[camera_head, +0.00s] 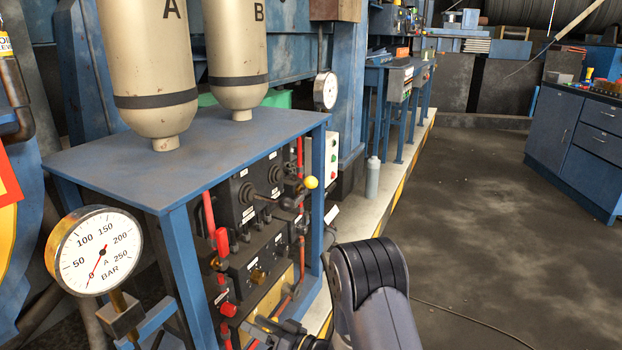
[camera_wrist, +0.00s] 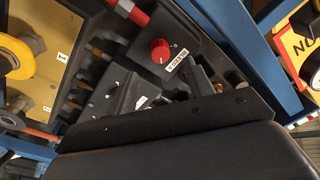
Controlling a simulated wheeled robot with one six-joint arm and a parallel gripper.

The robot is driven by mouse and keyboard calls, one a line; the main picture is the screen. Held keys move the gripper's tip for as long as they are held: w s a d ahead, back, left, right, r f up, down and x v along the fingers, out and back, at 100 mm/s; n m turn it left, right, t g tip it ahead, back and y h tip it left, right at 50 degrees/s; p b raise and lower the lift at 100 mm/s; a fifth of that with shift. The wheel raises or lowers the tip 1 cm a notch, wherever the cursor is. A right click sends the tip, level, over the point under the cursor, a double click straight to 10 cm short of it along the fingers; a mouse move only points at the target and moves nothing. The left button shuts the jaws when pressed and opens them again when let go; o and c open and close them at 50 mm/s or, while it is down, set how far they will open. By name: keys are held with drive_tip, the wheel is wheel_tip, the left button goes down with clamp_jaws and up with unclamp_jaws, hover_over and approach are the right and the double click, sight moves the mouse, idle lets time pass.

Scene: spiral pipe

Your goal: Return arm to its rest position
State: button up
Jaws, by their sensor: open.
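My arm (camera_head: 375,285), with a black ribbed joint and grey links, is folded at the bottom centre of the head view. My gripper (camera_head: 275,333) shows only in part at the bottom edge, low beside the front of the blue hydraulic stand (camera_head: 215,145). It is open, and nothing is seen held in it. Its fingertips are hard to make out. In the wrist view a large dark part of my own body fills the lower half. Beyond it are a black panel with a red knob (camera_wrist: 160,50) and a small label.
Tanks A (camera_head: 148,70) and B (camera_head: 236,50) are above the stand. A pressure gauge (camera_head: 93,252) reads near 0 at its left. A yellow-knobbed lever (camera_head: 311,182) sticks out from its valve panel. Open floor (camera_head: 480,210) lies right, with a blue cabinet (camera_head: 580,145) beyond.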

sight(234, 311)
drive_tip(key=b+x, duration=0.1)
drive_tip(key=x, duration=0.6)
drive_tip(key=n+b, duration=0.1)
drive_tip(key=n, duration=0.3)
drive_tip(key=shift+w+r+n, duration=0.1)
drive_tip(key=shift+n, duration=0.2)
drive_tip(key=n+g+b, duration=0.1)
drive_tip(key=n, duration=0.4)
drive_tip(key=shift+d+n, duration=0.1)
drive_tip(key=shift+n, duration=0.2)
drive_tip(key=n, duration=0.4)
drive_tip(key=shift+r, duration=0.1)
drive_tip(key=n, duration=0.4)
drive_tip(key=shift+n, duration=0.4)
drive_tip(key=shift+p+v, duration=0.3)
drive_tip(key=shift+v, duration=0.6)
